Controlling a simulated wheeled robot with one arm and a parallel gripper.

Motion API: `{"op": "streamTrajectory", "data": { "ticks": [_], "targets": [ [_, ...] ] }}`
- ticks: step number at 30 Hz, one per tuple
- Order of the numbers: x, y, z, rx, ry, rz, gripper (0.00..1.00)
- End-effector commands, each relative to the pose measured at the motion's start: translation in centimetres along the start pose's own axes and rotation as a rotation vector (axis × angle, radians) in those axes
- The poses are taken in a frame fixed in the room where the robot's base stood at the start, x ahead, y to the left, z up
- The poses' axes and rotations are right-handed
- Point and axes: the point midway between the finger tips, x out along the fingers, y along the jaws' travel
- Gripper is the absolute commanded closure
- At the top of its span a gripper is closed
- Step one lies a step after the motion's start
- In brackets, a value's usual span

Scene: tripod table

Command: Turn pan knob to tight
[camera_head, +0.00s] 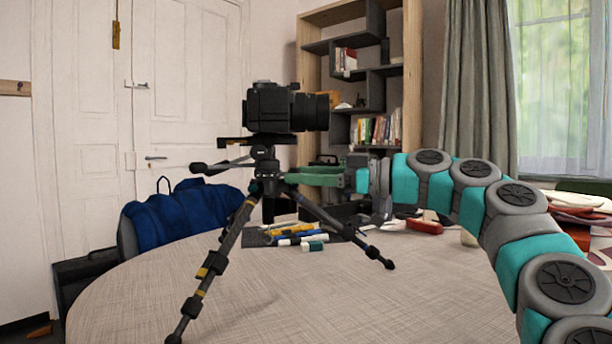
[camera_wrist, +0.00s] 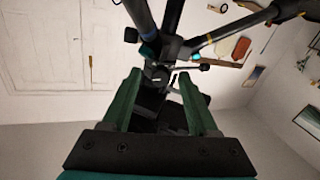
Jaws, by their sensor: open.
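A black camera (camera_head: 280,108) sits on top of a black tripod (camera_head: 264,186) that stands on the round table. The tripod head, with a handle (camera_head: 212,168) pointing left, is just below the camera. My gripper (camera_head: 287,177) has green fingers and reaches in from the right, level with the lower part of the head. In the wrist view my gripper (camera_wrist: 160,74) is open, with dark tripod parts (camera_wrist: 158,72) between and beyond its fingertips. I cannot single out the pan knob there, nor tell whether either finger touches it.
The round table (camera_head: 400,290) holds markers (camera_head: 298,238) behind the tripod and a red object (camera_head: 425,226) to the right. Tripod legs spread below my gripper. A blue bag (camera_head: 180,215) is at the left and a bookshelf (camera_head: 412,80) behind. The front tabletop is clear.

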Motion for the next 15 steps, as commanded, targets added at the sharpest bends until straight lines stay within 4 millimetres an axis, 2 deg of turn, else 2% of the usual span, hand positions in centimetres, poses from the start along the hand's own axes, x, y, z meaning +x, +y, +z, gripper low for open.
{"op": "streamTrajectory", "data": {
  "ticks": [4,15],
  "targets": [
    [-0.02,-0.02,-0.02,0.0,0.0,0.0,0.41],
    [-0.02,-0.02,-0.01,0.0,0.0,-0.001,0.83]
  ]
}}
